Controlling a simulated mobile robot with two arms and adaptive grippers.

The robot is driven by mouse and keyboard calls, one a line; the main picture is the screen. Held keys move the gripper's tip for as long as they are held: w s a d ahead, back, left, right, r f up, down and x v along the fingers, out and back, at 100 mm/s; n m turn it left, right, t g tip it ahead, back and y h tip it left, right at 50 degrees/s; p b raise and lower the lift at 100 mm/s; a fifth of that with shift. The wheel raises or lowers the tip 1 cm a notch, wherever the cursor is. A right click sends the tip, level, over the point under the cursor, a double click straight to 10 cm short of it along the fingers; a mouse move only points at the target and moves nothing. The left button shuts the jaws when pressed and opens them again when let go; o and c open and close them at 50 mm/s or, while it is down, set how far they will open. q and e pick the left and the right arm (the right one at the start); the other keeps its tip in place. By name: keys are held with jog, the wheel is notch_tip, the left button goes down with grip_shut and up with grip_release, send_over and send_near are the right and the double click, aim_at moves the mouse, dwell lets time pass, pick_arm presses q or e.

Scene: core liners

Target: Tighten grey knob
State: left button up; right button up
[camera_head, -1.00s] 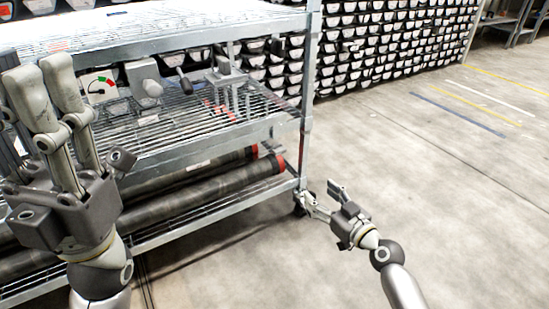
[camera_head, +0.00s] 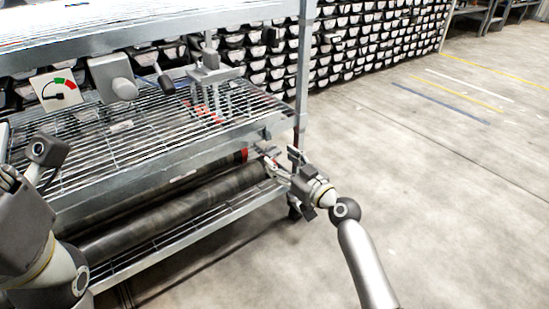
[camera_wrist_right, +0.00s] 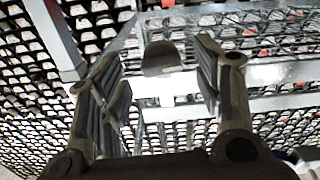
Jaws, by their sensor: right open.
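The grey knob (camera_head: 125,88) is a rounded end on a grey box (camera_head: 108,73) beside a gauge sign on the wire shelf, in the head view. My right gripper (camera_head: 277,155) is by the rack's front right corner, below and right of the knob and well apart from it. Its fingers are open with nothing between them; they also show spread in the right wrist view (camera_wrist_right: 160,85). A grey blunt part between them there is unclear. My left gripper (camera_head: 45,160) is at the left edge, partly cut off, its main fingers hardly visible.
The gauge sign (camera_head: 56,90) has a red and green arc. A black-ended lever (camera_head: 166,84) and a grey clamp-like fixture (camera_head: 212,75) are right of the knob. Dark tubes (camera_head: 170,205) lie on the lower shelf. The rack post (camera_head: 302,80) stands near my right gripper. Floor on the right is clear.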

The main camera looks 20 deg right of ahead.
aim_at(275, 156)
jog(key=shift+b+x, duration=0.35)
jog(key=shift+x, duration=1.45)
jog(key=c, duration=1)
